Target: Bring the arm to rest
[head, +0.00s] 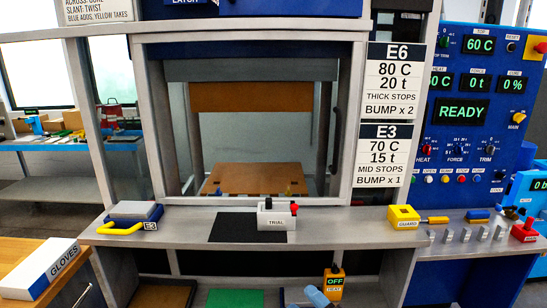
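Neither of my grippers shows in the head view, and no arm can be made out clearly. The task line names no object besides the arm. A grey shelf (185,233) runs across the front of the press (250,120). A white block marked TRIAL (277,222), with a black and a red knob on top, stands on the shelf partly over a black mat (232,228).
A yellow-handled block (135,215) lies left on the shelf. A yellow GUARD block (403,217), small metal pieces and a red block (524,231) are at right. A GLOVES box (45,268) is lower left. An orange heat unit (335,280) reads OFF. The panel (461,109) reads READY.

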